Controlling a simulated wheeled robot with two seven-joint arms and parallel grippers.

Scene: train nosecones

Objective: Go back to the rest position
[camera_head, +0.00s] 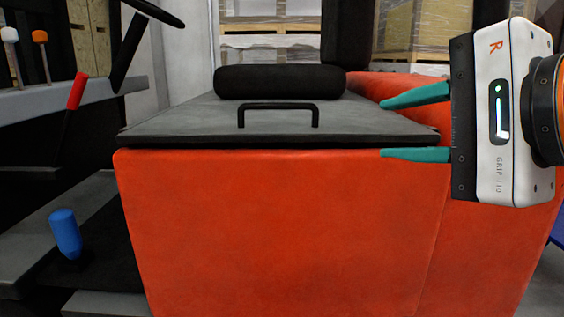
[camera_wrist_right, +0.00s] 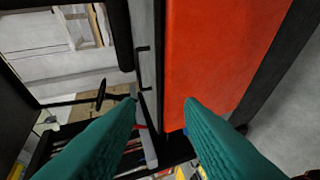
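My right gripper (camera_head: 415,125) is at the right side of the head view. Its two teal fingers point left and are spread apart, with nothing between them. The fingers are in front of the right edge of the grey lid and the orange body behind it; whether they touch is hard to tell. In the right wrist view the open teal fingers (camera_wrist_right: 163,112) also show with empty space between them. My left gripper is not in either view.
An orange vehicle body (camera_head: 280,225) fills the middle, topped by a grey lid (camera_head: 190,116) with a black handle (camera_head: 278,107). A black seat cushion (camera_head: 280,82), steering wheel (camera_head: 155,10), red lever (camera_head: 77,91) and blue knob (camera_head: 65,232) are around it. Wrapped pallets (camera_head: 270,45) stand behind.

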